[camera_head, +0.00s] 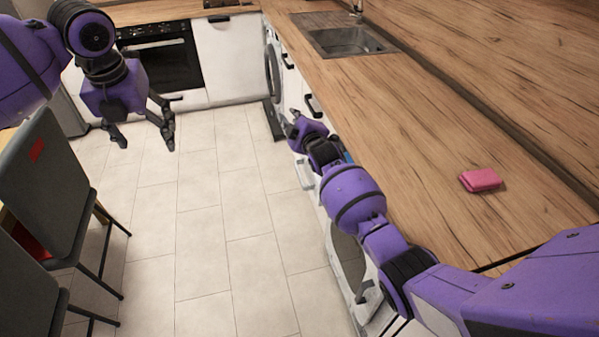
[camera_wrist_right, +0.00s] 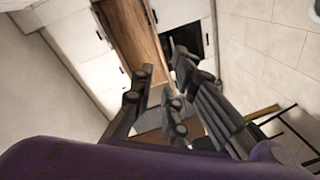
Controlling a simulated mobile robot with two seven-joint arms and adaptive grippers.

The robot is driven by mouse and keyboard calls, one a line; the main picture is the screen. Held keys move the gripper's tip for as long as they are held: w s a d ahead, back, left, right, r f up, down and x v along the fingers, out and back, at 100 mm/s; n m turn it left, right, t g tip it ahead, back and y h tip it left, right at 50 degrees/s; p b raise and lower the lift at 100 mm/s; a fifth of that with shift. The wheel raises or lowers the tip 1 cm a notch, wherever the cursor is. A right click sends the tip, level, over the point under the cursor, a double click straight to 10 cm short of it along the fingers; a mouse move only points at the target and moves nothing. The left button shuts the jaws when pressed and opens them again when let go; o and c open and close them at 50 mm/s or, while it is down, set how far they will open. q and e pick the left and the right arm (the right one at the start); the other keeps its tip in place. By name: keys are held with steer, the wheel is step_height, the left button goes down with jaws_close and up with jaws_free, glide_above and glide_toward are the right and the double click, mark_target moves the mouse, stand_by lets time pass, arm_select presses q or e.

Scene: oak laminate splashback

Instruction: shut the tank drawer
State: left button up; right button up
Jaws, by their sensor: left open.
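A white appliance with a dark round door (camera_head: 346,250) stands under the right-hand counter, partly hidden by my right arm. A pale grey handle-like piece (camera_head: 304,174) shows at its upper front, just below my right gripper; it may belong to the tank drawer, but I cannot tell how far the drawer stands out. My right gripper (camera_head: 291,122) is in front of the cabinet fronts, apart from that piece. In the right wrist view its fingers (camera_wrist_right: 160,88) are spread with nothing between them. My left gripper (camera_head: 141,132) is open and empty above the floor at the left.
The wooden counter (camera_head: 400,130) runs along the right, with a pink sponge (camera_head: 480,180) and a sink (camera_head: 350,40). A front-loading washer (camera_head: 272,62) and an oven (camera_head: 165,60) stand farther back. Dark chairs (camera_head: 45,185) are at the left. The tiled floor (camera_head: 220,230) between is clear.

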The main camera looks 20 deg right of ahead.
steer(key=w+m+g, duration=0.1)
steer(key=m, duration=0.1)
steer(key=m+g+h, duration=0.1)
steer(key=m+g, duration=1)
glide_toward(299, 173)
steer(key=x, duration=0.8)
steer(key=shift+w+f, duration=0.25)
jaws_close()
